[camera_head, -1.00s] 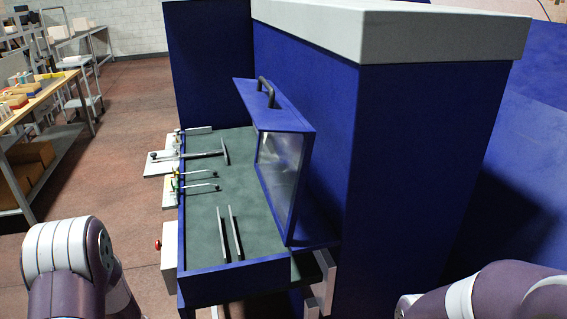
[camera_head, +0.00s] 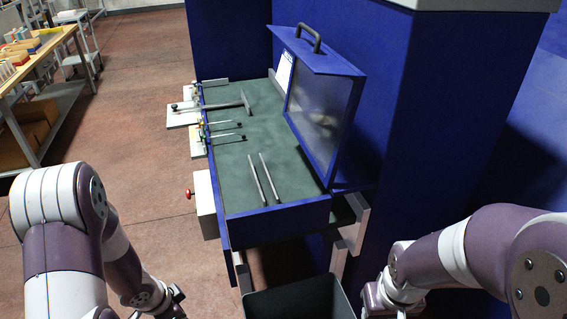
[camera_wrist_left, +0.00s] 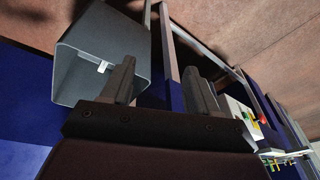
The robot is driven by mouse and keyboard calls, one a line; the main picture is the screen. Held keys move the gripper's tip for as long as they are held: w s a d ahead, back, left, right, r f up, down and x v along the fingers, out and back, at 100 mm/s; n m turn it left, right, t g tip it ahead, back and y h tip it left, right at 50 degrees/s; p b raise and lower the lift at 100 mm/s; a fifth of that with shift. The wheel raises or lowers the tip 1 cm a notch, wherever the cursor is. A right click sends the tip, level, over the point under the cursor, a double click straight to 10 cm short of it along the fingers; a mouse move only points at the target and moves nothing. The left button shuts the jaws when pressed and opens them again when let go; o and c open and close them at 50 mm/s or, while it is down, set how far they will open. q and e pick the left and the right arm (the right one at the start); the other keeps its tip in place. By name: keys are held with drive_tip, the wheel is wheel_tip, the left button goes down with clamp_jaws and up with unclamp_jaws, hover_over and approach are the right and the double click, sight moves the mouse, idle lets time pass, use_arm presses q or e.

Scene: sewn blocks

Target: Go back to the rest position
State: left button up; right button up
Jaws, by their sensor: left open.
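My left arm (camera_head: 65,230) and my right arm (camera_head: 470,250) both hang at the front of the head view. My left gripper (camera_wrist_left: 159,68) is open in the left wrist view, its two dark fingers apart with nothing between them. In the head view only a small part of it shows at the bottom edge. My right wrist is at the lower right, and the right gripper's fingers are not clear there.
A blue workstation with a green top (camera_head: 245,135) and a raised hinged window (camera_head: 325,115) stands ahead. Two metal rails (camera_head: 264,180) lie on the top. A grey bin (camera_head: 300,303) stands below its front; it also shows in the left wrist view (camera_wrist_left: 75,60). Shelving is far left, with open floor between.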

use_arm(q)
drive_tip(key=s+d+r+n, duration=0.3)
drive_tip(key=r+n, duration=0.1)
drive_tip(key=r, duration=0.2)
drive_tip(key=s+d+r+n+g+y, duration=0.1)
drive_tip(key=s+d+r+n, duration=0.2)
drive_tip(key=r, duration=0.4)
drive_tip(key=shift+s+r+n, duration=0.2)
drive_tip(key=shift+s+n, duration=0.3)
drive_tip(key=shift+n, duration=0.7)
drive_tip(key=shift+s, duration=0.1)
